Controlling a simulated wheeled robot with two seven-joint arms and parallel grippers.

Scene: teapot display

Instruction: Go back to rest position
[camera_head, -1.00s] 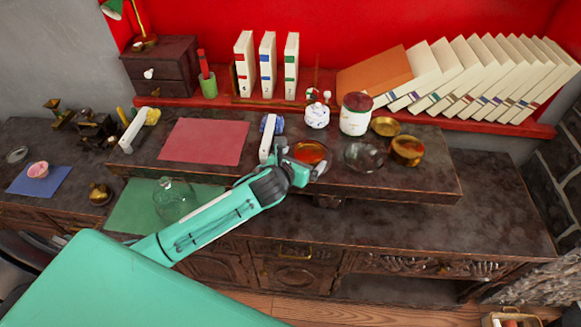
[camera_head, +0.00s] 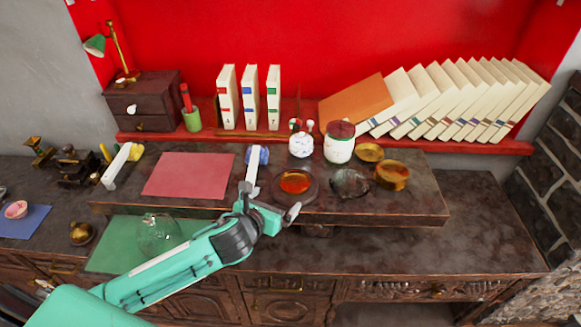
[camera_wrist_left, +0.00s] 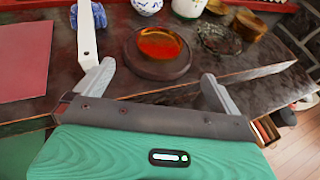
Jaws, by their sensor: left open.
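My left gripper (camera_head: 270,213) is open and empty at the front edge of the raised dark shelf (camera_head: 410,207). In the left wrist view its two fingers (camera_wrist_left: 158,95) stand wide apart with nothing between them. A round dark wooden coaster with an amber disc-like top (camera_head: 295,186) lies on the shelf just beyond the fingers, apart from them. A white bar-shaped object with a blue part (camera_head: 252,165) lies close beside the left finger; I cannot tell whether they touch. My right gripper does not show.
A glass dish (camera_head: 349,184), a brass bowl (camera_head: 392,175) and white jars (camera_head: 301,145) stand to the right and behind. A red mat (camera_head: 189,175) lies at left. A clear glass teapot (camera_head: 158,234) stands on a green mat (camera_head: 112,247). The lower counter at right (camera_head: 490,235) is clear.

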